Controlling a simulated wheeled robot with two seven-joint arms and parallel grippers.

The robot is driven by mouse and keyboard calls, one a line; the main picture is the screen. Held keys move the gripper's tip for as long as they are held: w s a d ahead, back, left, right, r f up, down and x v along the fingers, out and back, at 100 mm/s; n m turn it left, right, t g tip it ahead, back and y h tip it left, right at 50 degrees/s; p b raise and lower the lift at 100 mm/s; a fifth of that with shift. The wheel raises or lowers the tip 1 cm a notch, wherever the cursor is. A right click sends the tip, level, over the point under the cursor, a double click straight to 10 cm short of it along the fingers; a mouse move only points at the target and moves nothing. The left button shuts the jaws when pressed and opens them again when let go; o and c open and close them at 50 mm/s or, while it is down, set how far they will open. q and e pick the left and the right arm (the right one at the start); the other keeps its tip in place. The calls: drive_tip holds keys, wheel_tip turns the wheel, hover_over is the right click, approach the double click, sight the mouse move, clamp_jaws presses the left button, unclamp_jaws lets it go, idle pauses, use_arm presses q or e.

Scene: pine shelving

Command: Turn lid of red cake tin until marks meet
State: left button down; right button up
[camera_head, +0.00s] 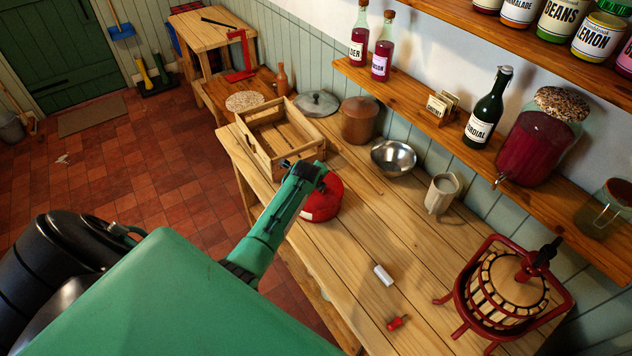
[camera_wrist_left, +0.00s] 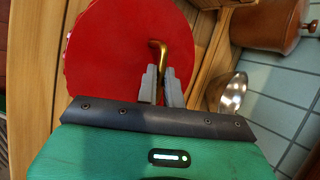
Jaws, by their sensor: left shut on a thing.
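The red cake tin (camera_head: 326,204) stands on the wooden worktop, partly hidden behind my left arm in the head view. In the left wrist view its round red lid (camera_wrist_left: 105,60) fills the upper left, with a bent brass handle (camera_wrist_left: 158,52) on top. My left gripper (camera_wrist_left: 163,90) is shut on the brass handle, one grey finger on each side of it. In the head view its fingers are hidden by the wrist. I cannot make out any marks on the lid or the tin. My right gripper is in neither view.
A slatted wooden crate (camera_head: 283,143) stands just behind the tin. A red fruit press (camera_head: 507,290) is at the right. The worktop right of the tin is mostly clear.

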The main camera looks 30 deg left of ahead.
use_arm(q)
drive_tip(key=shift+f, duration=0.1)
drive_tip(key=c, duration=1.5)
unclamp_jaws()
drive_tip(key=shift+o, duration=0.2)
drive_tip(key=shift+s, duration=0.1)
